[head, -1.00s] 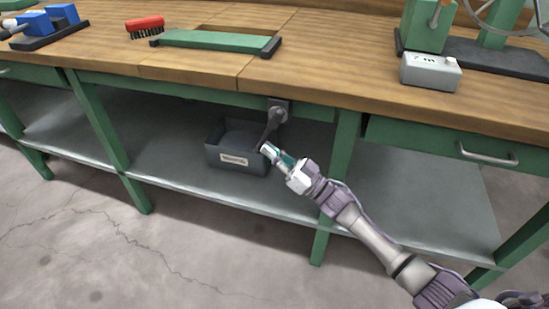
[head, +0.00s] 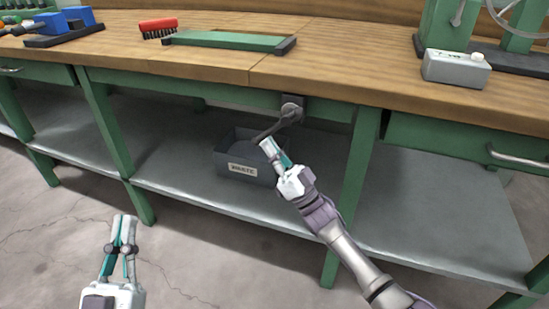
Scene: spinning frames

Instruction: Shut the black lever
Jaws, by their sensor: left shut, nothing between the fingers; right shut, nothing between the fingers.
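The black lever (head: 272,129) is mounted on a dark bracket under the front edge of the workbench. Its arm slants down and to the left from a round pivot (head: 291,111). My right gripper (head: 266,146) is shut and empty, with its fingertips at the lever's lower end. They look in contact or very near it; I cannot tell which. My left gripper (head: 124,219) is shut and empty at the lower left, in front of the bench and well away from the lever.
A dark bin labelled WASTE (head: 243,170) stands on the lower shelf (head: 190,182) behind the lever. Green bench legs (head: 350,196) stand on both sides.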

